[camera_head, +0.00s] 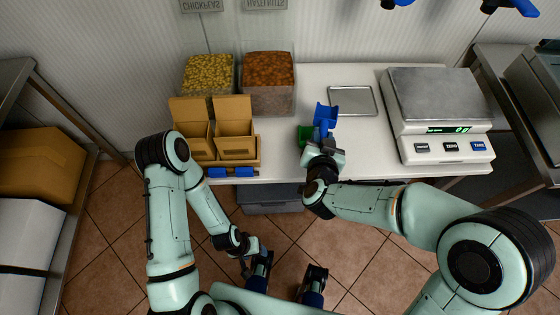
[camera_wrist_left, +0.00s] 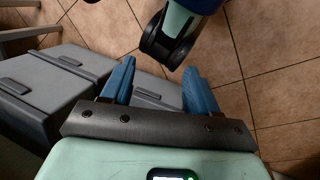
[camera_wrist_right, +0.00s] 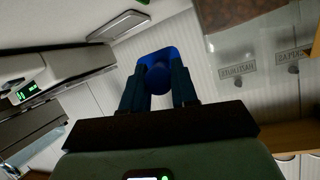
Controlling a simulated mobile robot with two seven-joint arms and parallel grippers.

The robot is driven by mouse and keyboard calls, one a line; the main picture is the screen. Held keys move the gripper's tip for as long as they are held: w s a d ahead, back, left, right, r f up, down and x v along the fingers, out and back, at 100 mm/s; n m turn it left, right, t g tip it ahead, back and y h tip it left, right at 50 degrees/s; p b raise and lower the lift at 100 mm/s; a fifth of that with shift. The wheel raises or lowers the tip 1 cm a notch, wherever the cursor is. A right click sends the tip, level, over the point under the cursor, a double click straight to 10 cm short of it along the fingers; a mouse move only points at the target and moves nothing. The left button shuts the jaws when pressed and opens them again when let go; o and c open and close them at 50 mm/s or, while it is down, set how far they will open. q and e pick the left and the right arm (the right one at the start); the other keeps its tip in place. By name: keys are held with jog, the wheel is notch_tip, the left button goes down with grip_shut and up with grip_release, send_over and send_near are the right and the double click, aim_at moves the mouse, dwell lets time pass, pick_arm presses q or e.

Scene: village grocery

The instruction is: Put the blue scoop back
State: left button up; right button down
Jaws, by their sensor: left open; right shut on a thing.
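The blue scoop (camera_head: 326,115) is in my right gripper (camera_head: 325,142), above the white counter near its front middle. In the right wrist view the blue scoop (camera_wrist_right: 154,66) shows between the two fingers, which are shut on it. A flat metal tray (camera_head: 352,101) lies on the counter behind and to the right of the scoop. A green object (camera_head: 305,134) shows just left of the scoop, partly hidden by the gripper. My left gripper (camera_head: 259,262) is low in front of the counter, open and empty; its blue fingers are apart in the left wrist view (camera_wrist_left: 157,88).
Bins of chickpeas (camera_head: 208,75) and hazelnuts (camera_head: 269,82) stand at the back left, behind a wooden holder with cardboard boxes (camera_head: 234,125). A scale (camera_head: 436,110) stands at the right. Blue objects (camera_head: 520,7) hang at the upper right. The counter's front middle is mostly clear.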

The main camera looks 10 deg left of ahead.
aim_at(279, 165)
jog(key=s+a+f+n+y+b, duration=0.1)
jog(key=a+b, duration=0.1)
jog(key=a, duration=0.1)
jog(key=s+a+f+n+y+b, duration=0.1)
jog(key=a+f+b, duration=0.1)
jog(key=a, duration=0.2)
jog(key=s+a+f+n+y+b, duration=0.1)
jog(key=a+f+b, duration=0.1)
jog(key=a+b, duration=0.1)
jog(key=shift+s+a+f+g+y, duration=0.1)
jog(key=shift+a+f+g+y, duration=0.1)
jog(key=shift+a+g+y, duration=0.15)
notch_tip(279, 165, down, 5)
jog(key=b, duration=0.4)
jog(key=shift+r, duration=0.1)
pick_arm(q)
jog(key=w+a+f+t, duration=0.1)
jog(key=w+a+f, duration=0.1)
jog(key=w+f, duration=0.2)
jog(key=w+a+f+t+y, duration=0.1)
jog(key=w+f, duration=0.4)
jog(key=f, duration=0.5)
jog(key=shift+w+a+n+t+b, duration=0.15)
jog(key=shift+a+n+t+b, duration=0.3)
jog(key=shift+a, duration=0.3)
pick_arm(e)
jog(key=shift+f, duration=0.25)
jog(key=c, duration=0.8)
grip_release()
